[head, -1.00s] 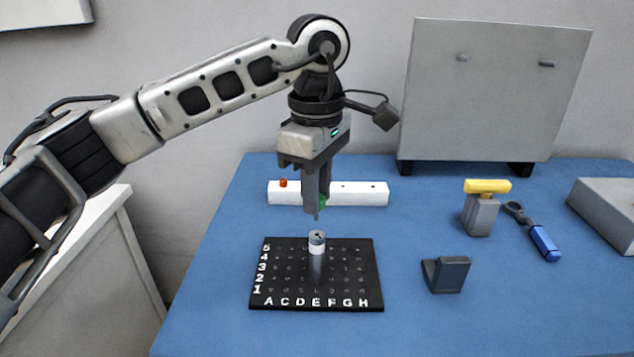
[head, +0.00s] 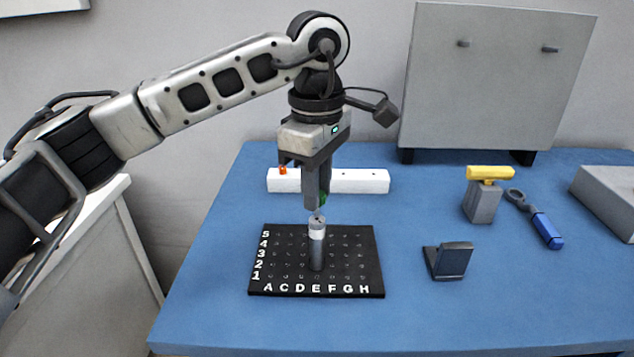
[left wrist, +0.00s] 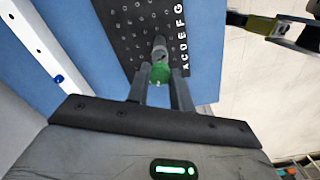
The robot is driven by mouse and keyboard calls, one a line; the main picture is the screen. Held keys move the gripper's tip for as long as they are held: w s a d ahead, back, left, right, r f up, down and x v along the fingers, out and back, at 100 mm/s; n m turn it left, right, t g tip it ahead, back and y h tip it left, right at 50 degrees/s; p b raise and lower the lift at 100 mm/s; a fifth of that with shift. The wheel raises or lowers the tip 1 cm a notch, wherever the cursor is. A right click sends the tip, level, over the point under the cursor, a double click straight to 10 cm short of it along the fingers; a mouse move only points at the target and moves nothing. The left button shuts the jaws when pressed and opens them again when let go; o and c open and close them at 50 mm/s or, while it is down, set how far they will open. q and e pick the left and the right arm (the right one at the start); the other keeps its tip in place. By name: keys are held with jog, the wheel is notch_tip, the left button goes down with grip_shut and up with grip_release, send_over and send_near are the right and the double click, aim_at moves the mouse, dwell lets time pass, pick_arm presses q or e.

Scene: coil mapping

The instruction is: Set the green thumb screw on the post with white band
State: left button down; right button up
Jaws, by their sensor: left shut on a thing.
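My left gripper (head: 319,204) is shut on the green thumb screw (head: 323,198). The screw's green head also shows between the fingers in the left wrist view (left wrist: 160,73). The post with white band (head: 317,250) is a grey cylinder standing upright on the black lettered board (head: 276,285), with the white band near its top. The gripper and screw are right above the post top. Whether the screw tip touches the post I cannot tell. The post top also shows just beyond the screw in the left wrist view (left wrist: 159,48). My right gripper is not in the head view.
A white block (head: 360,181) with an orange-red screw (head: 283,170) lies behind the board. To the right are a grey stand (head: 449,262), a yellow-topped grey holder (head: 482,202), a blue-handled tool (head: 547,230) and a grey box (head: 608,200). A grey panel (head: 490,90) stands at the back.

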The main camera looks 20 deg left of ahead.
pick_arm(q)
jog(key=shift+f+b, duration=0.35)
jog(key=shift+f, duration=0.15)
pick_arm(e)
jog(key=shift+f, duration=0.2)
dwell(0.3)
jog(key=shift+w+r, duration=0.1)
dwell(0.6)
pick_arm(q)
jog(key=m, duration=0.5)
jog(key=shift+f, duration=0.1)
jog(key=c, duration=1.1)
grip_release()
jog(key=shift+c, duration=0.2)
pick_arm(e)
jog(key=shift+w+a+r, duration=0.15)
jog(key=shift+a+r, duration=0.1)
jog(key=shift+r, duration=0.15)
